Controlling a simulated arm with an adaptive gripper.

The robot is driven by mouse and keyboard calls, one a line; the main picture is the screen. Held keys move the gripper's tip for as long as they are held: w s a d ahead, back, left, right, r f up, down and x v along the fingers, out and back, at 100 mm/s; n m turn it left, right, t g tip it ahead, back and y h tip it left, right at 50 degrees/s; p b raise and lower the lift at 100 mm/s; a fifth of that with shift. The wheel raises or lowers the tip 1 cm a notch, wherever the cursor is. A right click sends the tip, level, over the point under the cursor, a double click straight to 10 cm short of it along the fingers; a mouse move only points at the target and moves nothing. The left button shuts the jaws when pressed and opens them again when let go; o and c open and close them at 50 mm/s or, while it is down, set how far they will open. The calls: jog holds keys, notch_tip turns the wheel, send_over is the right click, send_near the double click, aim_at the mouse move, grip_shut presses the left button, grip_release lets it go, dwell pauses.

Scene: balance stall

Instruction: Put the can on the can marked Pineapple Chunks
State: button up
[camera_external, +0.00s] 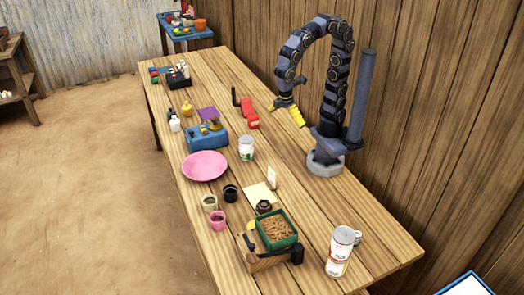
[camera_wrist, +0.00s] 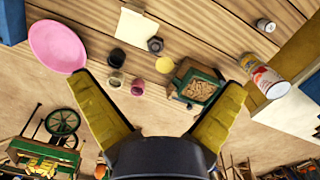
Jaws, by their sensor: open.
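A white can with a green and dark label (camera_external: 246,148) stands upright mid-table, right of the pink plate. A taller can with a white, red and yellow label (camera_external: 341,252) stands upright near the table's near right end; it also shows at the right in the wrist view (camera_wrist: 268,80). I cannot read either label, so I cannot tell which is marked Pineapple Chunks. My gripper (camera_external: 291,110) is open and empty above the table, beyond the white and green can and to its right. Its yellow fingers are spread in the wrist view (camera_wrist: 159,82).
A small pale cylinder (camera_wrist: 265,25) is near the tall can. A pink plate (camera_external: 204,166), blue box (camera_external: 207,137), red device (camera_external: 247,113), small pots (camera_external: 218,219) and a green tray of brown pieces (camera_external: 277,230) occupy the table. The right side between my base and the tall can is clear.

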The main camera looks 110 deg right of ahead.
jog(key=s+d+f+m, duration=0.1)
jog(key=s+d+m, duration=0.1)
jog(key=s+d, duration=0.2)
jog(key=s+d+f+m, duration=0.1)
jog(key=s+d, duration=0.4)
jog(key=s, duration=0.5)
jog(key=shift+f+m, duration=0.4)
jog(key=shift+f, duration=0.35)
